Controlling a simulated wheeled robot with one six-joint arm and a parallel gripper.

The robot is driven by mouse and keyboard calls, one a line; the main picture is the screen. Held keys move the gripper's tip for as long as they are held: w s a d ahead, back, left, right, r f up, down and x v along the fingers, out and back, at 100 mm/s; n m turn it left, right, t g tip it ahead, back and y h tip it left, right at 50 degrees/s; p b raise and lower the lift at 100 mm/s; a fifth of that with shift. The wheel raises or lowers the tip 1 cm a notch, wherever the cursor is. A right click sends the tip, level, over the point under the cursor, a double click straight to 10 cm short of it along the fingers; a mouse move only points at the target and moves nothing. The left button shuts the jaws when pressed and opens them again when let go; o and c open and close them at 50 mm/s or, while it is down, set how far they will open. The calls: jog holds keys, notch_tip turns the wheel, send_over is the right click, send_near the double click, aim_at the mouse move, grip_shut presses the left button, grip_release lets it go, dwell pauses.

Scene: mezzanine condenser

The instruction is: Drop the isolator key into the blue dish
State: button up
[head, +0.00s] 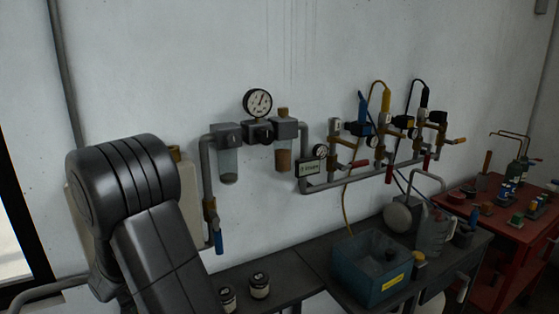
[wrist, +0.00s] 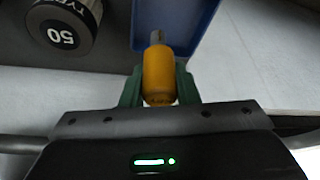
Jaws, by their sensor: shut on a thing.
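My gripper (wrist: 159,88) shows in the wrist view, its green fingers shut on the isolator key (wrist: 158,72). The key has an orange-yellow barrel-shaped handle and a short grey metal shaft pointing to the top of the picture. The blue dish (wrist: 197,28) is at the top of the wrist view, cut off by the edge. The key's shaft and upper handle overlap the dish in the picture; the height between them cannot be told. In the head view my gripper, the key and the dish cannot be made out; my dark arm fills the lower left.
A jar marked 50 (wrist: 64,22) stands left of the dish in the wrist view. In the head view, two dark-lidded jars (head: 260,286) stand on the dark bench (head: 285,268). A teal box (head: 368,270) is to their right, a red table (head: 500,235) farther right. Pipes and gauges line the wall.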

jog(key=shift+f+b, duration=0.75)
jog(key=shift+f, duration=0.95)
jog(key=o, duration=1)
jog(key=shift+o, duration=0.2)
jog(key=b+v, duration=0.1)
jog(key=v, duration=1.3)
jog(key=shift+b, duration=0.3)
jog(key=shift+f, duration=0.1)
